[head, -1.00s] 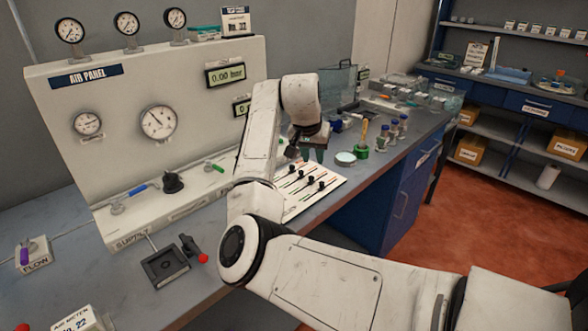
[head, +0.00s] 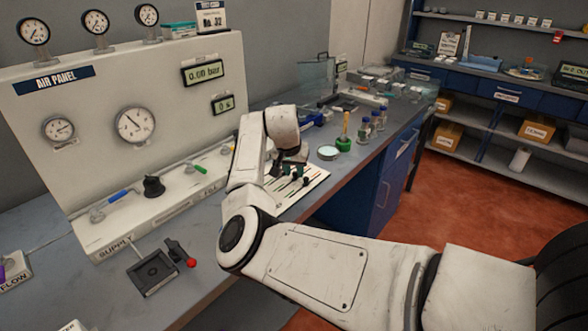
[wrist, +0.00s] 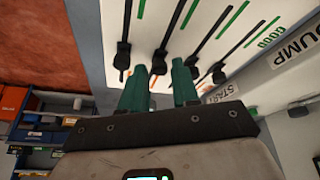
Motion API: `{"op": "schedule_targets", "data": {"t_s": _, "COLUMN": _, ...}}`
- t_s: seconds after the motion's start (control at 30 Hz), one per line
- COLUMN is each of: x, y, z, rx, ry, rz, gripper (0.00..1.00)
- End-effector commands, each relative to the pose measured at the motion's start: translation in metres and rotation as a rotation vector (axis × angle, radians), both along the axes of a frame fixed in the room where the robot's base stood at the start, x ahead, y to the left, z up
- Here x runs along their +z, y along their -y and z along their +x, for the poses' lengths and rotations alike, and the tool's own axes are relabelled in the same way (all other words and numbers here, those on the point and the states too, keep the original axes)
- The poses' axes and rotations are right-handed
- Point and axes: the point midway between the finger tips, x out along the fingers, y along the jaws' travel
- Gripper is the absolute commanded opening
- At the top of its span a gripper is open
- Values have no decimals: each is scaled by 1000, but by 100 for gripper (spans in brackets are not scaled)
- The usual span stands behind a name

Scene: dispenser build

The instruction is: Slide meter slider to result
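A white slider board (head: 318,181) lies on the bench in front of the air panel, with black knobs in several parallel slots. I cannot tell which slider is the meter one. My gripper (wrist: 160,75) has two green fingers spread apart, pointing at the board. One black knob (wrist: 159,62) shows in the gap at the fingertips; contact cannot be made out. In the head view my gripper (head: 279,167) is low over the board's left part, partly hidden by my wrist.
The air panel (head: 70,110) stands behind, with gauges, valves and a display (head: 205,71) reading 0.00 bar. A black holder (head: 152,272) with a red-tipped lever lies at front left. A green-based tool (head: 344,142) and small bottles (head: 364,130) stand right of the board.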

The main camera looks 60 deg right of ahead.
Motion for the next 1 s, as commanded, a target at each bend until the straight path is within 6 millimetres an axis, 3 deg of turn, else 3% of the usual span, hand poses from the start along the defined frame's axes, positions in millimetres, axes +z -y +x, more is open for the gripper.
{"op": "schedule_targets", "data": {"t_s": 0.3, "x": -2, "y": 1, "z": 0, "rx": 0, "ry": 0, "rz": 0, "gripper": 30}}
{"op": "schedule_targets", "data": {"t_s": 0.63, "x": -2, "y": 1, "z": 0, "rx": 0, "ry": 0, "rz": 0, "gripper": 0}}
{"op": "schedule_targets", "data": {"t_s": 1.0, "x": -2, "y": 1, "z": 0, "rx": 1, "ry": 0, "rz": -1, "gripper": 0}}
